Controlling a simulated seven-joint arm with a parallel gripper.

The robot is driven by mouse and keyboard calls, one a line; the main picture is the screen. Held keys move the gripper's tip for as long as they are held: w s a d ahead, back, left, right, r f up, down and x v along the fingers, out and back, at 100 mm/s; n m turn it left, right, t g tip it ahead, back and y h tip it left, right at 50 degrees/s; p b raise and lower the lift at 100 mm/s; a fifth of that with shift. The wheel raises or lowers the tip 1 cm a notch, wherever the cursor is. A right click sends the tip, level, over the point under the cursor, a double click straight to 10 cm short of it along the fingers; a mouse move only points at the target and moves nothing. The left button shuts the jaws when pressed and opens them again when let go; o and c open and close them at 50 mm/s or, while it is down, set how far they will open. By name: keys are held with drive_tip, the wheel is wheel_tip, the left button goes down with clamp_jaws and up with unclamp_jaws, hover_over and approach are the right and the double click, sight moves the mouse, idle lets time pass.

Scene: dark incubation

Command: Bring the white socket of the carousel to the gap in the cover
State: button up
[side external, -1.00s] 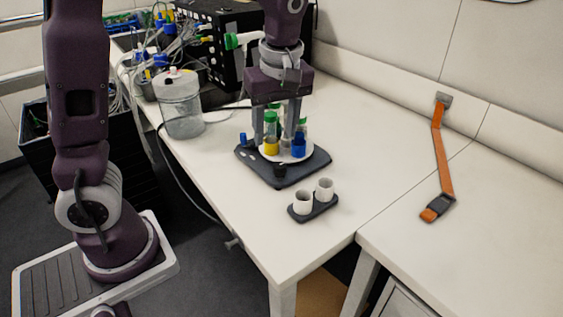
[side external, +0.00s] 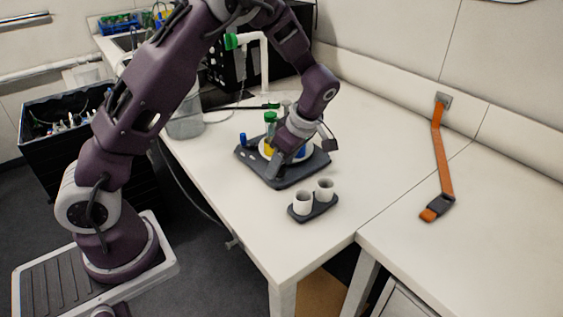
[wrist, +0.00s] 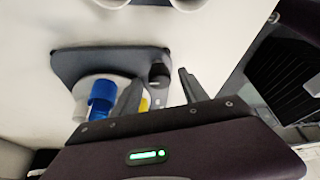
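The carousel (wrist: 80,90) is a white disc on a dark base plate (side external: 285,181), carrying coloured pieces. A blue piece (wrist: 102,95) and a yellow piece (wrist: 145,104) show in the wrist view, and a green-capped vial (side external: 270,118) stands behind in the side view. A black upright knob (wrist: 159,74) stands at the disc's edge. My gripper (wrist: 160,90) is tilted low over the carousel, its fingers apart, with the knob and yellow piece seen between them. I cannot tell whether it touches anything. I cannot make out the white socket or the cover's gap; my gripper hides part of the disc.
A dark holder (side external: 318,211) with two white cups stands in front of the base plate, near the table edge. A clear jar (side external: 185,122) and a black box with cables are behind left.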

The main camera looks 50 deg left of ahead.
clamp_jaws()
drive_tip(key=shift+m, duration=0.3)
